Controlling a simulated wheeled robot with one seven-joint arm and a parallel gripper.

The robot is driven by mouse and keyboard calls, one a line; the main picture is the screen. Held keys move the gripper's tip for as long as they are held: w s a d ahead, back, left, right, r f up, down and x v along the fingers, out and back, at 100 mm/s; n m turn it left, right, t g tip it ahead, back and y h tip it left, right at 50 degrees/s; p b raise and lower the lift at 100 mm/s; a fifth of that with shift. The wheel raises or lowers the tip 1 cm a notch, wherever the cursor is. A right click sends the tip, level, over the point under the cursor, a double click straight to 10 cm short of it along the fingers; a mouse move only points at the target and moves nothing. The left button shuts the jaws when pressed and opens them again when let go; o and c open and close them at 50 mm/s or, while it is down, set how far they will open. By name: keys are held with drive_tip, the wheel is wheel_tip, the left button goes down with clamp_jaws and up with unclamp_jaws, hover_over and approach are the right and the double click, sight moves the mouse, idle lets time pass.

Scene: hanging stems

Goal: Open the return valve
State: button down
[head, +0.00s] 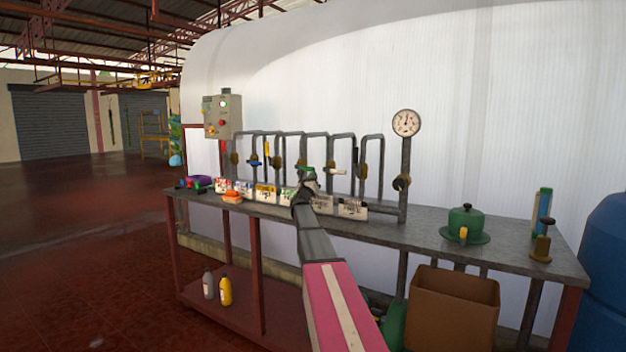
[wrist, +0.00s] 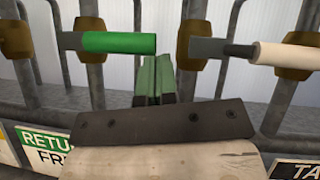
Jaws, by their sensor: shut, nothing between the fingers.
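The return valve has a green lever (wrist: 118,43) lying level, its free end pointing right from a brown valve body (wrist: 88,40) on a vertical pipe. In the head view the green lever (head: 306,169) is partly behind my arm's end. A green-edged label (wrist: 45,146) below it reads "RETU", with the rest cut off by my gripper. My gripper (wrist: 153,75) is shut and empty, its fingertips just below the lever's free end. I cannot tell whether they touch it. In the head view my gripper (head: 309,182) is in front of the pipe row.
A neighbouring valve with a cream lever (wrist: 289,56) lies level to the right. Blue (head: 255,163) and yellow (head: 267,149) levers are to the left. A gauge (head: 406,123), green pot (head: 466,222) and brass-coloured object (head: 542,246) stand on the bench's right part. A cardboard box (head: 452,305) is below.

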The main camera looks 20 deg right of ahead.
drive_tip(key=shift+s+d+r+n+t+y, duration=0.1)
drive_tip(key=shift+r+n+t+y, duration=0.35)
drive_tip(key=shift+n, duration=0.3)
drive_tip(key=shift+s+r+n+t+y, duration=0.1)
drive_tip(key=shift+r+n+t+y, duration=0.2)
drive_tip(key=shift+r+n, duration=0.35)
drive_tip(key=w+a+r+n+y, duration=0.3)
drive_tip(key=w+r+n, duration=0.1)
drive_tip(key=r, duration=0.2)
drive_tip(key=w+a+r+n+t+y, duration=0.1)
drive_tip(key=w+a+r+n+y, duration=0.2)
drive_tip(key=r, duration=0.4)
drive_tip(key=shift+w+a+r+n, duration=0.25)
drive_tip(key=shift+w+n, duration=0.45)
drive_tip(key=shift+n, duration=0.4)
drive_tip(key=s+a+r, duration=0.1)
drive_tip(key=s+a, duration=0.1)
drive_tip(key=s, duration=0.9)
drive_tip(key=s+a+r, duration=0.1)
drive_tip(key=s+a, duration=0.1)
drive_tip(key=s, duration=0.9)
drive_tip(key=shift+s+a+r, duration=0.2)
drive_tip(key=shift+a+r, duration=0.05)
drive_tip(key=shift+r, duration=0.05)
